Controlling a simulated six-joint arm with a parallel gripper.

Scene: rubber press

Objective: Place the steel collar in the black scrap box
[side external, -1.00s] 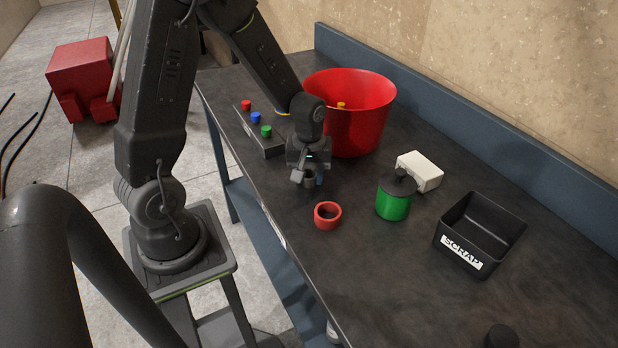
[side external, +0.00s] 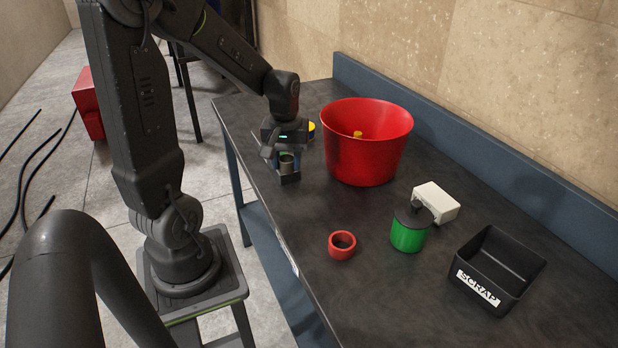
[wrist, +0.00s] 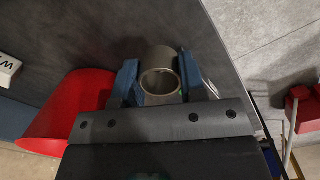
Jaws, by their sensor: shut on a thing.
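The steel collar (wrist: 158,63) is a short, hollow grey cylinder, seen in the wrist view with its open bore facing the camera. My gripper (wrist: 160,84) is shut on it, with a blue finger on each side. In the side view my gripper (side external: 287,164) holds the collar (side external: 286,161) near the left edge of the bench, left of the red bucket; its exact height over the bench is hard to tell. The black scrap box (side external: 483,290), labelled SCRAP, stands at the right of the bench, well away from my gripper. Its visible inside looks empty.
A large red bucket (side external: 365,155) with something yellow inside stands right of my gripper. A red ring (side external: 342,246), a green cylinder with a dark top (side external: 408,236) and a white block (side external: 437,202) lie between there and the box. A yellow item (side external: 311,130) shows behind my gripper.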

